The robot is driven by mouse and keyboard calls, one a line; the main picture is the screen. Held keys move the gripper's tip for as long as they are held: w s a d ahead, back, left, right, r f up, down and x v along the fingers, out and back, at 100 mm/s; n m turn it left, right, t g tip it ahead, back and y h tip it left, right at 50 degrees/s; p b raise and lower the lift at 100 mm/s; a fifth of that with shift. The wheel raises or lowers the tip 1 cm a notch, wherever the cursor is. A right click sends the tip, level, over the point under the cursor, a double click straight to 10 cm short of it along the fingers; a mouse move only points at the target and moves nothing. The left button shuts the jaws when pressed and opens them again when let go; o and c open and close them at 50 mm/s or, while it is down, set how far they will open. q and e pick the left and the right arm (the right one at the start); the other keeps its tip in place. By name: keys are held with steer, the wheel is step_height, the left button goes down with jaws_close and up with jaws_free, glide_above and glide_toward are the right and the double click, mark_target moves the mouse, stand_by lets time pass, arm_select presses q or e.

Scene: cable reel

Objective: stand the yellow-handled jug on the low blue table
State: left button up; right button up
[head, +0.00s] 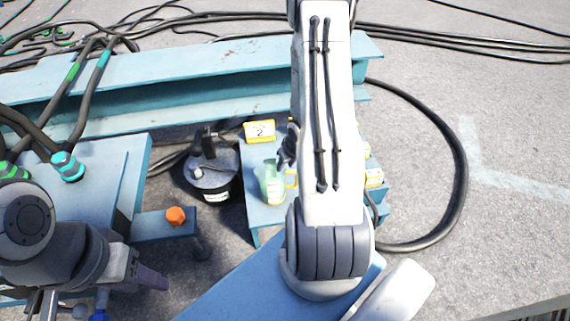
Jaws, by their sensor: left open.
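The jug (268,184) is pale green and see-through with a yellow handle. It appears upright on the low blue table (257,218), just left of my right arm. My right arm crosses the middle of the view and hides part of this table. A dark part of my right gripper (289,147) shows beside the arm, close to the jug's top. Its fingers are mostly hidden, so I cannot tell whether it touches the jug. My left gripper (140,277) is open and empty at the lower left, well away from the jug.
A yellow box marked 2 (260,131) sits behind the jug. A black round canister (211,173) stands left of the table. A blue beam (200,75) runs behind. A larger blue bench (105,165) with cables is at left. An orange knob (176,216) sits on its ledge.

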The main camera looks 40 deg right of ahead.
steer(key=p+v, duration=0.4)
steer(key=v, duration=0.5)
steer(key=shift+r, duration=0.25)
steer(key=w+a+r+n+g, duration=0.1)
steer(key=w+a+r+n, duration=0.15)
steer(key=a+r, duration=0.5)
steer(key=w+a+r+n+g, duration=0.1)
steer(key=a+r+n, duration=0.25)
steer(key=a, duration=0.65)
steer(key=s+a+r+n+g, duration=0.1)
steer(key=s+a+r+n, duration=0.1)
steer(key=s+a+r, duration=0.3)
steer(key=s+a+r+n+g+y, duration=0.1)
steer(key=s+a+r, duration=0.4)
steer(key=s+a, duration=0.5)
steer(key=shift+s+a+n+y, duration=0.3)
steer(key=shift+s+n, duration=0.3)
steer(key=shift+n, duration=0.1)
steer(key=shift+p, duration=0.35)
